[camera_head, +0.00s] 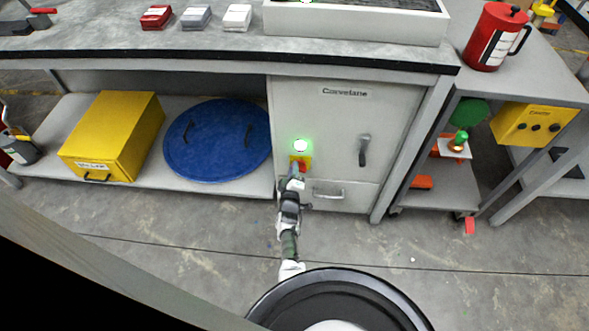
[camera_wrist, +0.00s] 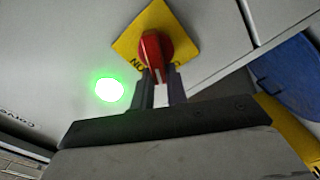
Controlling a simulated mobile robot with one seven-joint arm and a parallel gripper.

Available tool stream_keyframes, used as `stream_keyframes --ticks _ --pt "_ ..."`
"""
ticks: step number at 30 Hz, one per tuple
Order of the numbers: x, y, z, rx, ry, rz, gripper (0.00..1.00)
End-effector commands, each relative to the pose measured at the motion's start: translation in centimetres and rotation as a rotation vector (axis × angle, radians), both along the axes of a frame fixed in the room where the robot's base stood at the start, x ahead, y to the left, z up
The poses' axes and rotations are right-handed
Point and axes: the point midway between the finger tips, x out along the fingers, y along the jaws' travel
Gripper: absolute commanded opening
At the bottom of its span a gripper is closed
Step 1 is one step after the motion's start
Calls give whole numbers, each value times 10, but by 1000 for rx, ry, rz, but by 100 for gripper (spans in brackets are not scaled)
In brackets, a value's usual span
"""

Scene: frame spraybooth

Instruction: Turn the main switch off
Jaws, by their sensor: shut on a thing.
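The main switch is a red rotary knob (camera_wrist: 153,50) on a yellow plate (camera_wrist: 128,42), on the front of a light grey cabinet (camera_head: 340,110). In the head view the yellow plate (camera_head: 305,161) is partly covered by my arm. My gripper (camera_wrist: 161,75) is shut on the red knob, with one finger at each side of it. The lettering on the plate is partly hidden. A green lamp (camera_head: 300,145) is lit just above the switch; it also glows in the wrist view (camera_wrist: 109,90).
The cabinet has a lever handle (camera_head: 364,150) to the right and a drawer handle (camera_head: 328,194) below. A blue round lid (camera_head: 215,165) and a yellow box (camera_head: 112,135) are on the shelf at left. The floor in front is clear.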

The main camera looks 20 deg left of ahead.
Motion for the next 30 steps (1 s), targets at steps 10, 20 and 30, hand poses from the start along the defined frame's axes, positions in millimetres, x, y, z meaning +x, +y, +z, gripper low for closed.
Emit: stream_keyframes --ticks 10,20,30 --pt "1 3 -5 -279 -81 0 0" --pt "1 3 -8 -434 -128 -1 0" --pt "1 3 -9 -476 -140 -1 0"
